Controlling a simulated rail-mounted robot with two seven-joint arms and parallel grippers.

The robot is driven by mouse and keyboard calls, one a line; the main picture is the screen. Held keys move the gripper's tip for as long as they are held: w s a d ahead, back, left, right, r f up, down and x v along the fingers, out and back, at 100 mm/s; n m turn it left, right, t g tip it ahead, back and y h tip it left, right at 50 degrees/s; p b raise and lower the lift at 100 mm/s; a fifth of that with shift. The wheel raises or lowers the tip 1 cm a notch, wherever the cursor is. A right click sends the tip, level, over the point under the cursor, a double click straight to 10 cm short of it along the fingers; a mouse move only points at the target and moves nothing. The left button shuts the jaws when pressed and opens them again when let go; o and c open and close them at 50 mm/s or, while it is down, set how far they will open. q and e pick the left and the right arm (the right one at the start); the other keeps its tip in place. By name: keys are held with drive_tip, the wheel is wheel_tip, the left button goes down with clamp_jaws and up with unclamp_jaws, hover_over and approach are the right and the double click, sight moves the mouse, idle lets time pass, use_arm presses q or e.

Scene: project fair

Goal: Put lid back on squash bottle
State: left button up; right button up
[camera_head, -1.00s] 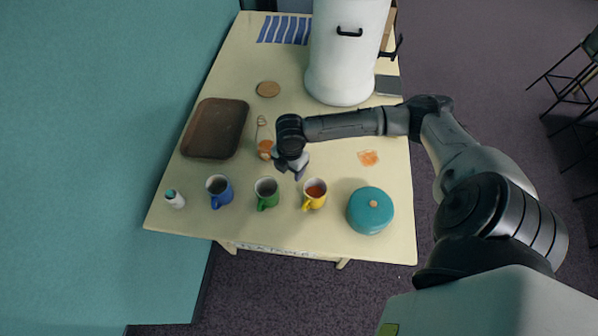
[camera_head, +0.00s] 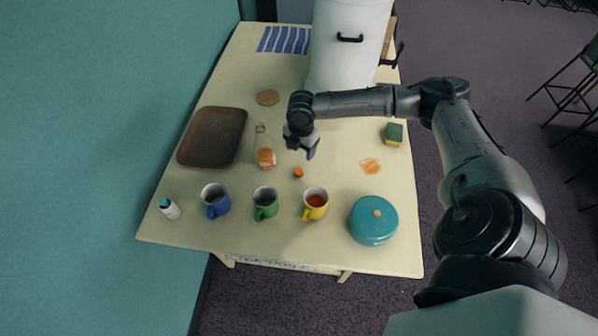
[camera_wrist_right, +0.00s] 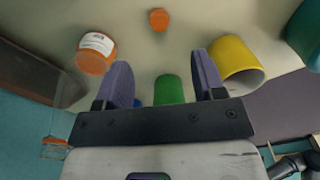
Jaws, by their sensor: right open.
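The squash bottle (camera_head: 265,158), clear with orange liquid low down, appears to stand upright on the table right of the brown tray. Its narrow neck (camera_head: 260,128) looks uncapped. The bottle also shows upper left in the wrist view (camera_wrist_right: 96,52), with a white label. A small orange lid (camera_head: 298,173) lies on the table right of the bottle and shows at the top of the wrist view (camera_wrist_right: 158,20). My right gripper (camera_head: 303,154) is open and empty, over the table beyond the lid; its spread fingers show in the wrist view (camera_wrist_right: 163,78). My left gripper is not in view.
Blue (camera_head: 216,200), green (camera_head: 265,203) and yellow (camera_head: 315,203) mugs line the front, with a white bottle (camera_head: 169,208) left and a teal pot (camera_head: 373,221) right. A brown tray (camera_head: 212,137), orange spill (camera_head: 370,166), sponge (camera_head: 394,134) and white urn (camera_head: 345,65) surround the middle.

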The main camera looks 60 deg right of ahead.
hover_over(299, 171)
drive_tip(key=f, duration=0.6)
drive_tip(key=shift+s+d, duration=0.2)
drive_tip(key=shift+d, duration=0.05)
drive_tip(key=shift+w+a+f, duration=0.1)
drive_tip(key=shift+a+f, duration=0.05)
drive_tip(key=shift+f, duration=1.15)
drive_tip(key=shift+w+a+f, duration=0.1)
drive_tip(key=shift+a+f, duration=0.05)
drive_tip(key=shift+f, duration=1.15)
drive_tip(key=shift+c, duration=0.2)
drive_tip(key=c, duration=1)
drive_tip(key=shift+o, duration=0.2)
drive_tip(key=shift+r, duration=0.1)
wheel_tip(299, 171, up, 4)
drive_tip(key=s+d+r, duration=0.1)
drive_tip(key=s+r, duration=0.5)
drive_tip(key=s, duration=0.5)
drive_tip(key=shift+s+d+r, duration=0.35)
drive_tip(key=shift+d+r, duration=0.05)
